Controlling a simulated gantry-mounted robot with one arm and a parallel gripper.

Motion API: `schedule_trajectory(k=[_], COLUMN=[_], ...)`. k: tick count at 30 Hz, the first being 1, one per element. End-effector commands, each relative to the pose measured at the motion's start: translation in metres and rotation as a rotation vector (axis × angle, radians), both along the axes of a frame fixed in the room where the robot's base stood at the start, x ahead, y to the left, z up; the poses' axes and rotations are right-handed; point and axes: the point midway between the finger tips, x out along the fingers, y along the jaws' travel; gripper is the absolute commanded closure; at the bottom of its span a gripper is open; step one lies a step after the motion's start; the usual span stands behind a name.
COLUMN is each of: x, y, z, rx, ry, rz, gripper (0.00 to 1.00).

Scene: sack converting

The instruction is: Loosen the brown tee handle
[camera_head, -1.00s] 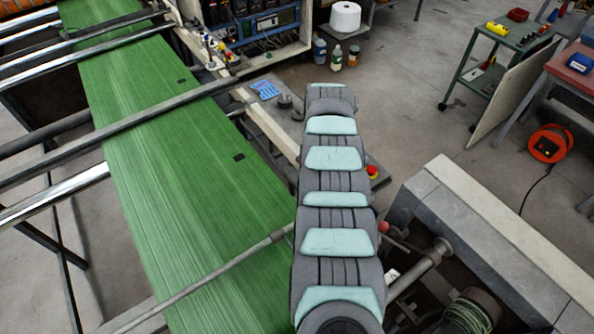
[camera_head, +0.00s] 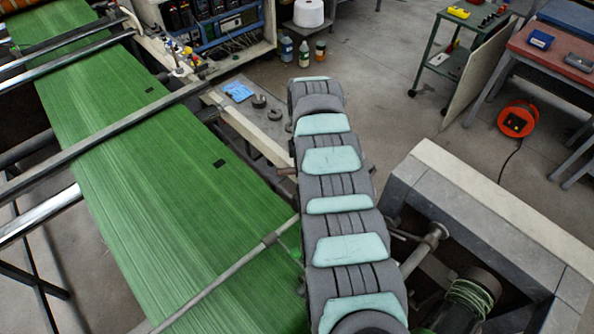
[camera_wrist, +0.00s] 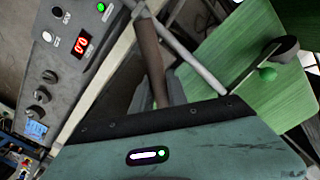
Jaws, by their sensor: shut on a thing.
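The brown tee handle (camera_wrist: 148,50) shows in the wrist view as a brown bar running down between the fingers of my gripper (camera_wrist: 157,88). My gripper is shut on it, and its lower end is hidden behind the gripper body. In the head view, a short brown end (camera_head: 287,171) sticks out to the left of my arm and may be part of the handle. My arm hides the gripper in that view.
A green web (camera_head: 170,180) runs under metal rollers left of my arm. A grey frame (camera_head: 490,215) stands to the right.

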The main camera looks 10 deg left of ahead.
Motion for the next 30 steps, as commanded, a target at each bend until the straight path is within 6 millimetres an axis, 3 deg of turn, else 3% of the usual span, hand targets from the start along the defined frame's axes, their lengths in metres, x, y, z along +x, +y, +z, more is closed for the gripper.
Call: schedule_trajectory(k=[15, 16, 18, 24, 30], x=[0.0005, 0.0004, 0.0005, 0.0005, 0.0007], y=[-0.0031, -0.0031, -0.0031, -0.0032, -0.0034], z=[0.0000, 0.0000, 0.0000, 0.0000, 0.0001], rx=[0.001, 0.001, 0.001, 0.001, 0.000], ry=[0.000, 0.000, 0.000, -0.001, -0.001], rz=[0.018, 0.018, 0.018, 0.017, 0.017], gripper=[1.00, 0.80, 0.75, 0.59, 0.59])
